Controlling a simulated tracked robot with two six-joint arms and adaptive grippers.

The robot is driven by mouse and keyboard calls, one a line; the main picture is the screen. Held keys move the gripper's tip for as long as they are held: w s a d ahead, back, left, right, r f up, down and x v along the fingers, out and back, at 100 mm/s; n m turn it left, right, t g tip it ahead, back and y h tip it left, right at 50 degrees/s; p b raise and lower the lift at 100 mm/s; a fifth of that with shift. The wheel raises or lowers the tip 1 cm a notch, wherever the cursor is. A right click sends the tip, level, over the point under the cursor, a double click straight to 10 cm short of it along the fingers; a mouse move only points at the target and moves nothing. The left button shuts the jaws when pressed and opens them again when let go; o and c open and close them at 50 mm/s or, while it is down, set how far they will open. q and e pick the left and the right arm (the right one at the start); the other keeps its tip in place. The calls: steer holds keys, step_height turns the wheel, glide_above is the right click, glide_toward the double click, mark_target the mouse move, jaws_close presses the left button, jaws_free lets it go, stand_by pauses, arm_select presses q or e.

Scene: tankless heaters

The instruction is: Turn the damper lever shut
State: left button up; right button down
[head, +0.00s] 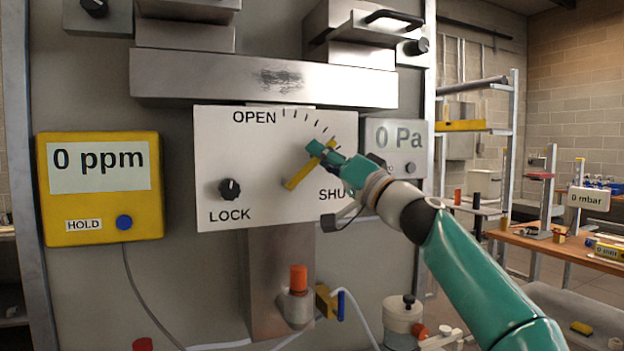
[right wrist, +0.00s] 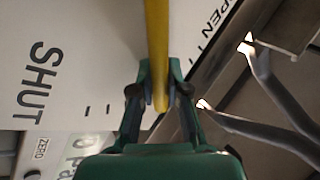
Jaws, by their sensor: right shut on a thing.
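The yellow damper lever (head: 299,176) sits on a white plate (head: 255,165) marked OPEN at the top and SHUT at the right. The lever slants up to the right, its free end pointing between the two marks. My right gripper (head: 322,149) is closed around the lever's outer end. In the right wrist view the lever (right wrist: 157,40) runs down between the green fingers (right wrist: 160,92). A black LOCK knob (head: 229,189) is at the plate's lower left. My arm hides the end of the word SHUT in the head view. My left gripper is out of view.
A yellow meter (head: 100,205) reading 0 ppm hangs left of the plate. A grey gauge (head: 397,140) reading 0 Pa is close behind my right gripper. A metal duct (head: 265,80) juts out above the plate. An orange-capped fitting (head: 298,280) is below.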

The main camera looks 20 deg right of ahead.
steer(key=shift+w+d+f+m+t+h+b, duration=0.1)
steer(key=shift+d+f+m+t+h+b, duration=0.2)
steer(key=shift+f+m+t+h+b, duration=0.75)
steer(key=shift+d+f+m+t+h+b, duration=0.15)
steer(key=shift+d+m+h+b, duration=0.35)
steer(key=shift+m+b, duration=1.05)
steer(key=shift+w+d+f+m+t+h+b, duration=0.15)
steer(key=shift+f+m+t+h+b, duration=0.65)
steer(key=shift+m, duration=0.9)
steer(key=shift+s+r+g, duration=0.1)
steer(key=shift+r+g, duration=0.05)
steer(key=shift+g, duration=0.15)
steer(key=c, duration=1.1)
jaws_free()
steer(key=shift+c, duration=0.2)
steer(key=shift+s+r, duration=0.1)
steer(key=shift+s, duration=0.15)
